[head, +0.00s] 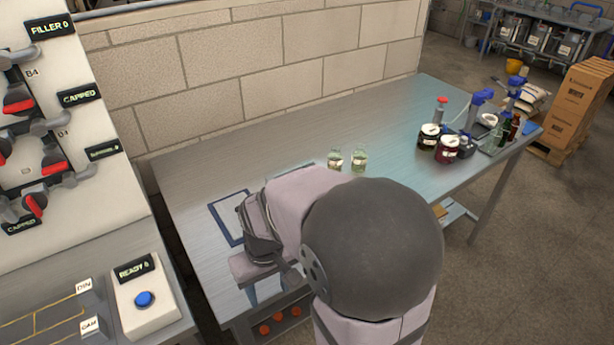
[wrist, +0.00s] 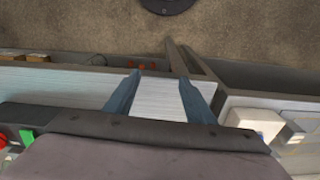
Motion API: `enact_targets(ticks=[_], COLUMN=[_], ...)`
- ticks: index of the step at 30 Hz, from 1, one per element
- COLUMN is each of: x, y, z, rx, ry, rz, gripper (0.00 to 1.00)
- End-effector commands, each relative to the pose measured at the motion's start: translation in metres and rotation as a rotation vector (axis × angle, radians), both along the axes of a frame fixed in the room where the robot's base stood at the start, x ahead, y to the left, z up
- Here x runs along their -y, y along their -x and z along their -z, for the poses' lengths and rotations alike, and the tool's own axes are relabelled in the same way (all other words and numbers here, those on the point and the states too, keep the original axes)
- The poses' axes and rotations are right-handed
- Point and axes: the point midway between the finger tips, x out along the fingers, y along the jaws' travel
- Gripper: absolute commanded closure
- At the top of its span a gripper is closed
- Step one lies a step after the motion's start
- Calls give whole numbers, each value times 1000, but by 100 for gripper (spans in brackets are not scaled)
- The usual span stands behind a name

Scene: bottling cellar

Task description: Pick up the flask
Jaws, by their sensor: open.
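Two small clear glass vessels with pale green contents and whitish labels, a left one (head: 335,160) and a right one (head: 359,158), stand upright side by side on the metal bench (head: 290,135). I cannot tell which of them, if either, is the flask. My gripper (head: 266,292) is at the bench's near edge, nearer the camera and left of both vessels, partly hidden by my arm. In the wrist view my gripper (wrist: 160,92) shows two blue fingers spread apart with only bare bench surface between them. No glass vessel shows in the wrist view.
A blue rectangular outline (head: 229,232) marks the bench's left part. Dark jars (head: 429,137), spray bottles and other bottles crowd its right end. A box with a blue button (head: 144,299) stands at lower left. A block wall (head: 250,75) runs behind.

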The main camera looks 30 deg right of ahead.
Motion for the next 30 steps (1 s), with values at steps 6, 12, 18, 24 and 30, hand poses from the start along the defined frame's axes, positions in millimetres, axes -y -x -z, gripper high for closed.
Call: enact_targets(ticks=[6, 12, 18, 24, 30], x=[64, 140, 212, 251, 258], y=[-102, -172, -214, -231, -234], z=[-53, -81, -99, -106, -105], rx=[106, 199, 275, 316, 324], ry=[3, 24, 52, 71, 75], rz=[108, 193, 259, 292, 297], gripper=[51, 51, 51, 51, 51])
